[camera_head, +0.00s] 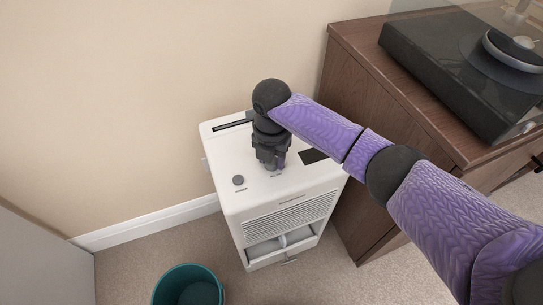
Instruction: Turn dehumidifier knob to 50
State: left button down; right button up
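The white dehumidifier (290,230) stands on the carpet against the wall, between the wall and a wooden cabinet. My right gripper (272,165) points down over the middle of the top panel, to the right of that knob. Its fingertips are at or just above the panel, and the gripper's body hides what lies under it. I cannot tell whether it is open or shut, or whether it touches a second control there. My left gripper is not in view.
A wooden cabinet (352,110) with a black turntable (440,65) on it stands close to the right of the dehumidifier. A teal bin (180,275) stands on the carpet at the lower left. The beige wall (130,110) is behind.

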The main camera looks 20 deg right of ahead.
grip_shut()
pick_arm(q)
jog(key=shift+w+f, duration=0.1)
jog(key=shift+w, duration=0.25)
